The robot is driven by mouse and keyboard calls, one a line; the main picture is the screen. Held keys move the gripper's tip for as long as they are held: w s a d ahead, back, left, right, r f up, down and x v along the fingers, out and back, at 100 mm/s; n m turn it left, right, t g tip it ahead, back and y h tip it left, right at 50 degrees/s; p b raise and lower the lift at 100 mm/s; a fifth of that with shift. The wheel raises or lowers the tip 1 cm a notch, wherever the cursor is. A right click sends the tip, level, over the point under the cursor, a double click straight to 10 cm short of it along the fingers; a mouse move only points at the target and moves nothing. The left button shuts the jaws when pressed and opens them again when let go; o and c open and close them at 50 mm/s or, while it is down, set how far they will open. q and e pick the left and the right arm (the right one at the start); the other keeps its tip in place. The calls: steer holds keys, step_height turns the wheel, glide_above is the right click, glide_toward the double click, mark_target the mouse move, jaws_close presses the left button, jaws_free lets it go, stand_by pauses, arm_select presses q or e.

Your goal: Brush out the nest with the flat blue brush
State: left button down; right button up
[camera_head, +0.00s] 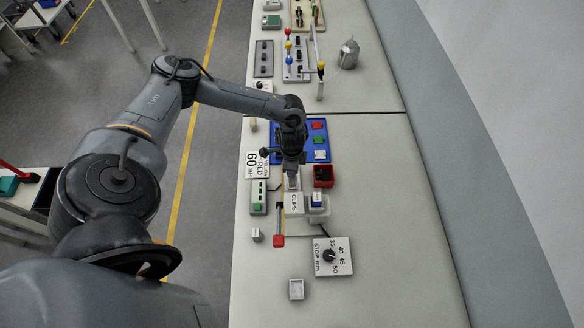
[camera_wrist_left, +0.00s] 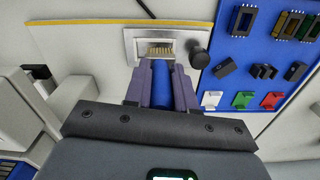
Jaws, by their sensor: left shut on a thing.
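My left gripper (camera_head: 291,168) is over the bench, pointing down. In the left wrist view, its two fingers (camera_wrist_left: 164,92) are shut on the blue handle of the brush (camera_wrist_left: 163,82). Pale bristles (camera_wrist_left: 160,50) show beyond the fingertips, at the opening of the metal-framed nest (camera_wrist_left: 133,46). They overlap the opening in this view; I cannot tell whether they touch its floor. In the head view the brush and the nest are largely hidden by the gripper. My right gripper is in neither view.
A dark round knob (camera_wrist_left: 199,57) stands close right of the nest. The blue board (camera_wrist_left: 226,73) with coloured connectors lies further right. In the head view, a red bin (camera_head: 323,177), a CLIPS label (camera_head: 294,203) and a STOP dial plate (camera_head: 340,266) are nearby. The bench's right side is clear.

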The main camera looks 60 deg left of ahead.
arm_select(q)
steer(key=shift+f, duration=0.1)
stand_by(0.5)
steer(key=shift+f, duration=0.6)
stand_by(0.3)
steer(key=shift+d, duration=0.15)
steer(key=shift+s+d+r+p, duration=0.15)
steer(key=shift+s+d+p, duration=0.2)
steer(key=shift+d+p, duration=0.25)
steer(key=shift+a, duration=0.15)
steer(key=shift+w+a, duration=0.3)
steer(key=shift+a, duration=0.25)
steer(key=shift+d, duration=0.1)
